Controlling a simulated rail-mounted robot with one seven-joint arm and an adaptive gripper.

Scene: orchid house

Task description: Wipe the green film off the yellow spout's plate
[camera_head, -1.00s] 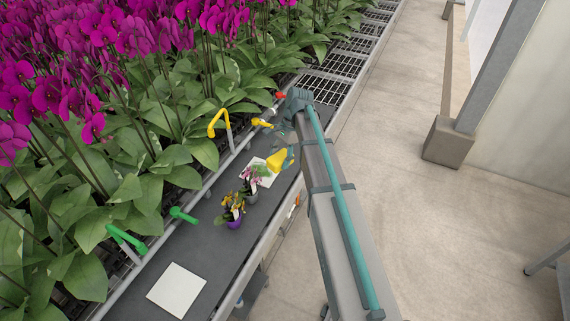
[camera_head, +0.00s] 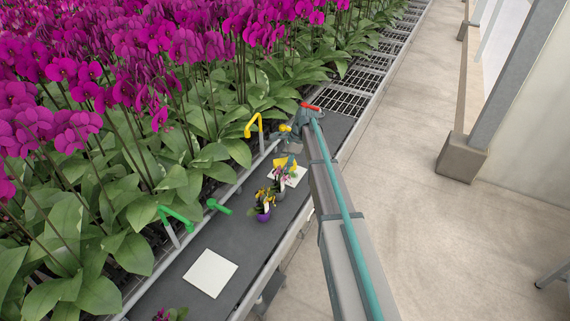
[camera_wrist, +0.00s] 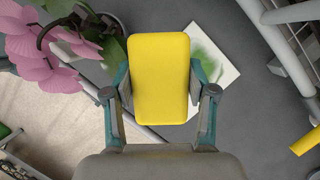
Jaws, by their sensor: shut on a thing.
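My gripper (camera_wrist: 160,90) is shut on a yellow block-shaped pad (camera_wrist: 160,75), which fills the middle of the wrist view. The pad also shows in the head view (camera_head: 287,163), mostly behind my arm. Under it lies a white plate (camera_wrist: 226,78) with a green film (camera_wrist: 205,58). The pad hides the plate's left part in the wrist view; I cannot tell whether they touch. The plate also shows in the head view (camera_head: 297,181).
A pink orchid (camera_wrist: 60,45) stands close to my gripper on the left. A yellow orchid in a purple pot (camera_head: 263,217) is nearer on the dark bench. A clean-looking white plate (camera_head: 210,272) lies near the green spout (camera_head: 218,206). A metal rail (camera_wrist: 298,11) runs alongside.

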